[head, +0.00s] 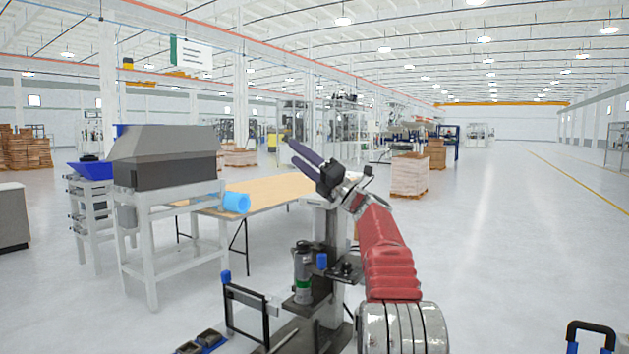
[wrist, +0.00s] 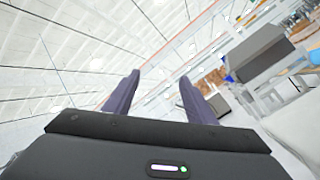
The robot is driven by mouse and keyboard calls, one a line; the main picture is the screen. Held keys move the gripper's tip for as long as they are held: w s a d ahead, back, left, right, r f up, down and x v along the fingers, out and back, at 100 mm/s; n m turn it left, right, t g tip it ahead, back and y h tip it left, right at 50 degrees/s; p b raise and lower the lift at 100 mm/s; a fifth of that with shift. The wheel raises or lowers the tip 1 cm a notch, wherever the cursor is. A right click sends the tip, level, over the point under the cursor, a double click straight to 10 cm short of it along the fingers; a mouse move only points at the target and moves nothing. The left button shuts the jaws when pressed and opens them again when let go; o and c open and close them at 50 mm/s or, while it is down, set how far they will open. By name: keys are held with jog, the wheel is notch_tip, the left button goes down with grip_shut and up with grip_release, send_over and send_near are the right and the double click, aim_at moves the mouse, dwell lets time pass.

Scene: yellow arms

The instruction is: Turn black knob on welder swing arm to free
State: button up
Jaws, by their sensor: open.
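My gripper (head: 291,150) is raised in front of me at the end of my red arm in the head view. Its two dark purple fingers point up and to the left. In the wrist view my gripper (wrist: 159,76) shows its fingers spread apart, with nothing between them. Beyond the fingertips is only the distant ceiling and hall. I cannot make out a welder swing arm or a black knob in either view.
A grey-hooded machine (head: 165,160) on a white stand is at the left; the hood also shows in the wrist view (wrist: 262,52). Stacked boxes (head: 409,175) stand farther back. The right floor is mostly open.

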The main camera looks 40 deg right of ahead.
jog(key=s+a+r+m+t+h, duration=0.2)
jog(key=a+r+m+h, duration=0.45)
jog(key=m+h, duration=0.4)
jog(key=s+a+f+m+g, duration=0.6)
jog(key=s+a+f, duration=0.3)
jog(key=s+f, duration=0.5)
jog(key=s+a+f+m+g, duration=0.6)
jog(key=s+a+f, duration=0.4)
jog(key=s+f, duration=0.5)
jog(key=s+a+f+m+g+y, duration=0.1)
jog(key=s+a+f+m+g, duration=0.5)
jog(key=s+f, duration=0.8)
jog(key=a+f+m, duration=0.2)
jog(key=a+f, duration=0.1)
jog(key=f, duration=0.1)
jog(key=shift+s+a+f, duration=0.25)
jog(key=shift+s+a, duration=0.05)
jog(key=shift+a, duration=0.05)
jog(key=shift+c, duration=0.6)
